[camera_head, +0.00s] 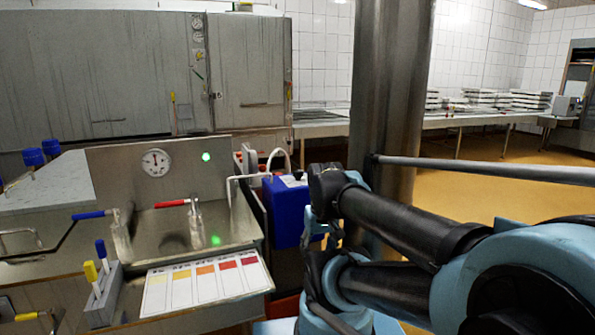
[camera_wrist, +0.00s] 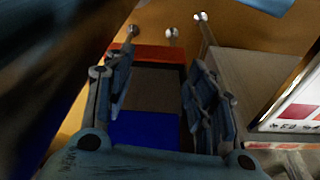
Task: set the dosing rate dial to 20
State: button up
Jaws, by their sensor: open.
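A blue box (camera_head: 285,212) with a pale top face stands just right of the metal sink, and is probably the dosing unit. No dosing rate dial or number can be made out. My gripper (camera_head: 322,232) is close to the box's right side in the head view; whether it touches cannot be told. In the wrist view my gripper (camera_wrist: 160,85) is open, with its fingers apart and nothing held between them. Beyond the fingers are a blue surface (camera_wrist: 145,130), a dark panel and a red-orange edge (camera_wrist: 150,54).
The metal sink (camera_head: 185,228) has a red-handled tap, a round gauge (camera_head: 156,162) and a green light. A colour chart (camera_head: 205,283) lies at its front. A steel column (camera_head: 395,80) stands behind my arm, with a horizontal bar (camera_head: 480,170). Floor is free at the right.

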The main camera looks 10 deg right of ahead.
jog(key=w+r+n+g, duration=0.1)
jog(key=w+r+n, duration=0.4)
jog(key=w+r, duration=1)
jog(key=n+g, duration=0.1)
jog(key=n, duration=0.5)
send_near(298, 170)
notch_tip(298, 170, down, 9)
jog(key=shift+f, duration=0.1)
jog(key=c, duration=1.1)
